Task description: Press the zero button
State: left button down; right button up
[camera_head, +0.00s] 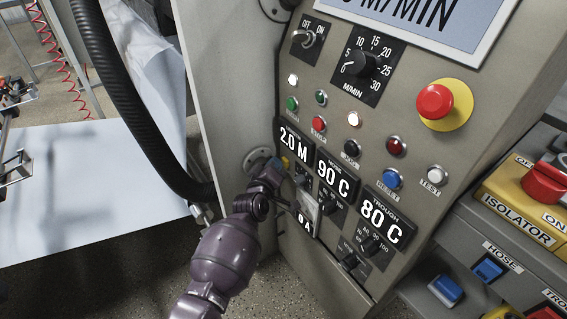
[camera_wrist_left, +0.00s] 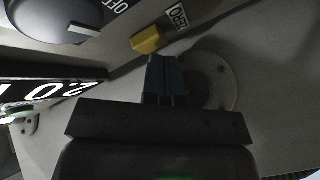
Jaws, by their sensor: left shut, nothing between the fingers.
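The zero button is a small yellow button (camera_head: 285,162) on the grey control panel, just below the "2.0 M" display (camera_head: 294,146). In the left wrist view the yellow button (camera_wrist_left: 149,40) sits beside a "ZERO" label (camera_wrist_left: 178,17). My left gripper (camera_head: 272,172) is shut and empty, close to the button on its lower left. In the left wrist view its fingertips (camera_wrist_left: 164,62) lie just below the button in the picture. A small gap seems to show between them, but I cannot tell the depth. My right gripper is not in view.
A "90 C" display (camera_head: 338,178) and an "80 C" display (camera_head: 382,215) lie to the right. A red emergency button (camera_head: 435,102) stands out on the panel's upper right. A black hose (camera_head: 130,100) hangs at left. A round flange (camera_wrist_left: 212,82) sits behind the fingertips.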

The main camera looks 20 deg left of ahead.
pick_arm(q)
jog(key=shift+w+d, duration=0.1)
jog(key=shift+w, duration=0.05)
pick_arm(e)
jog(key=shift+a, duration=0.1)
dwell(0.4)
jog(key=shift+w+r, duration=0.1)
pick_arm(q)
jog(key=shift+s+a, duration=0.5)
jog(key=shift+s, duration=0.15)
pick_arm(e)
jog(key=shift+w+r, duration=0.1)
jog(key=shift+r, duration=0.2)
pick_arm(q)
jog(key=shift+s+a+p, duration=0.45)
jog(key=shift+s+a, duration=0.35)
jog(key=shift+s, duration=0.2)
jog(key=shift+s+a+p, duration=0.45)
jog(key=shift+s+a, duration=0.3)
jog(key=shift+s, duration=0.25)
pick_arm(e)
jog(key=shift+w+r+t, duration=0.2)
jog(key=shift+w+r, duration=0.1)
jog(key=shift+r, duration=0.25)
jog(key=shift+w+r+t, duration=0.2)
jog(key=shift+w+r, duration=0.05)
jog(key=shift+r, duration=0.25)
